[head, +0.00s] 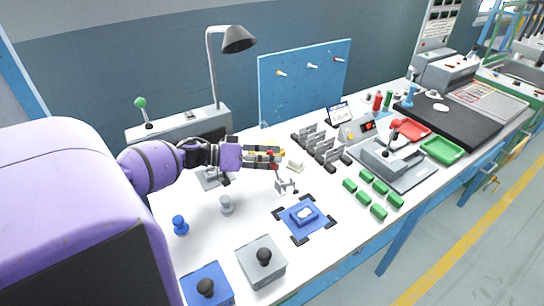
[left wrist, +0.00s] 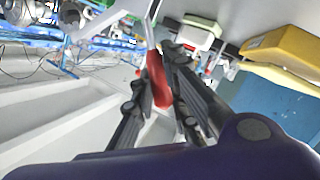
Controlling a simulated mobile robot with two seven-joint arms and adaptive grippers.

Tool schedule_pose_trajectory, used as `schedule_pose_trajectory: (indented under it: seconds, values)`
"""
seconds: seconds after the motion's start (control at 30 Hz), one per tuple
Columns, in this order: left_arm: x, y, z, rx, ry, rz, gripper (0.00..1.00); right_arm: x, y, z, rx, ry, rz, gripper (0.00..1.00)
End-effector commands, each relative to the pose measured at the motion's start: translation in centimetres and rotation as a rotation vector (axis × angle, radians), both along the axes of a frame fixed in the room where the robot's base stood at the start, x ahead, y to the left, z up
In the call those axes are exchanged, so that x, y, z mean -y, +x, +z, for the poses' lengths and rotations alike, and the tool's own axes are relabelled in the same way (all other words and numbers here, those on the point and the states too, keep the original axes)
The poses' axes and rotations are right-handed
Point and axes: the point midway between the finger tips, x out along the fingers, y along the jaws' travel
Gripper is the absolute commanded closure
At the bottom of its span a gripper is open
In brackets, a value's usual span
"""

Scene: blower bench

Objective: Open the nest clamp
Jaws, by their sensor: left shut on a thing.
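The nest is a blue plate (head: 318,231) with dark corner brackets on the white bench, and a pale blue-white part (head: 304,214) sits on it. A small grey metal clamp (head: 286,186) stands at the nest's back edge. My left gripper (head: 275,155) comes in from the left above and behind the clamp. In the left wrist view its fingers are shut on a red handle (left wrist: 158,80). The handle appears to belong to the clamp, but the joint between them is not clear. My right gripper is not in view.
Grey and blue boxes with black knobs (head: 264,256) stand at the front. A blue peg (head: 180,225) and grey peg (head: 226,204) stand at left. Several green blocks (head: 366,176) and a grey press (head: 385,160) are to the right. A lamp (head: 237,40) rises behind.

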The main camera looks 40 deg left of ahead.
Motion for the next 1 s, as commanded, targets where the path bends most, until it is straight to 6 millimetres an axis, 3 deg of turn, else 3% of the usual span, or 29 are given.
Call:
schedule_pose_trajectory:
  seconds: [0.17, 0.2, 0.33, 0.67, 1.0]
  values:
    - [0.1, 0.0, 0.1, 0.001, -0.002, -0.004, 1.0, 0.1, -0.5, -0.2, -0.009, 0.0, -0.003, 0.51]
    - [0.1, 0.0, 0.1, 0.0, -0.001, -0.003, 0.82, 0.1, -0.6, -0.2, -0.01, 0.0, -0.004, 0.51]
    - [0.1, 0.0, 0.1, 0.001, 0.0, -0.003, 0.67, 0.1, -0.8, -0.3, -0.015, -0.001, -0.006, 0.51]
    - [-0.1, -0.2, 0.0, -0.001, 0.002, -0.001, 0.67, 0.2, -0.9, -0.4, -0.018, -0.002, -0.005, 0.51]
    - [-3.7, -4.8, 1.1, -0.005, 0.004, 0.0, 0.67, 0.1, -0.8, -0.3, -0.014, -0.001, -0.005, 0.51]
